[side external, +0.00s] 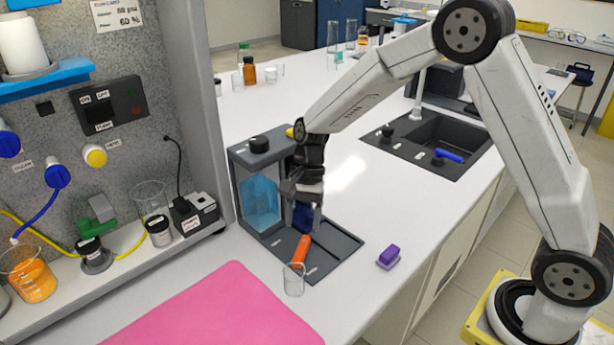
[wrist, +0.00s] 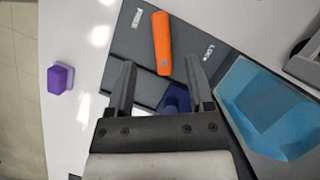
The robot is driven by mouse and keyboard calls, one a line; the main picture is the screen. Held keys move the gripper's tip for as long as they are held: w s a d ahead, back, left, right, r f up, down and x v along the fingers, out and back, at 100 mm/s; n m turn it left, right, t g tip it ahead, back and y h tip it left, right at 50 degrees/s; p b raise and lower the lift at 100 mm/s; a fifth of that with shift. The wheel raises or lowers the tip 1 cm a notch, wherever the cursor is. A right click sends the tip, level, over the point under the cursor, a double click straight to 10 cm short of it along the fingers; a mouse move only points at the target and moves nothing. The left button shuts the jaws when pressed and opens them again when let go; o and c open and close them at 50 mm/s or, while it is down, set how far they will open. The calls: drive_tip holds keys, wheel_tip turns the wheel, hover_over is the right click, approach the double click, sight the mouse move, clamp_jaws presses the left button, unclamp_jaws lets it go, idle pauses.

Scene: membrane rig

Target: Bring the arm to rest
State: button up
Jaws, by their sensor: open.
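My gripper (side external: 305,210) hangs pointing down over the dark grey rig stand (side external: 338,252) on the white bench. In the wrist view its two fingers (wrist: 160,85) are apart with nothing held between them. An orange cylinder (side external: 301,250) lies on the stand's base plate, and it also shows in the wrist view (wrist: 162,42) just beyond the fingertips.
A purple block (side external: 388,257) lies right of the stand. A small clear glass (side external: 294,280) stands in front, near a pink mat (side external: 225,310). A black sink (side external: 430,140) is behind. A panel shelf with an orange-filled beaker (side external: 30,275) is at left.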

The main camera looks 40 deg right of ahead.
drive_tip(key=s+d+r+n+t+h, duration=0.1)
drive_tip(key=s+d+n+t+h, duration=0.1)
drive_tip(key=s+n, duration=0.4)
drive_tip(key=s+d+r+n+t+h, duration=0.1)
drive_tip(key=s+d+n+t, duration=0.1)
drive_tip(key=s+d+n, duration=0.3)
drive_tip(key=s, duration=0.3)
drive_tip(key=shift+s+d+n+t+h, duration=0.15)
drive_tip(key=shift+s+n+t+h, duration=0.1)
drive_tip(key=shift+n+t+h, duration=0.15)
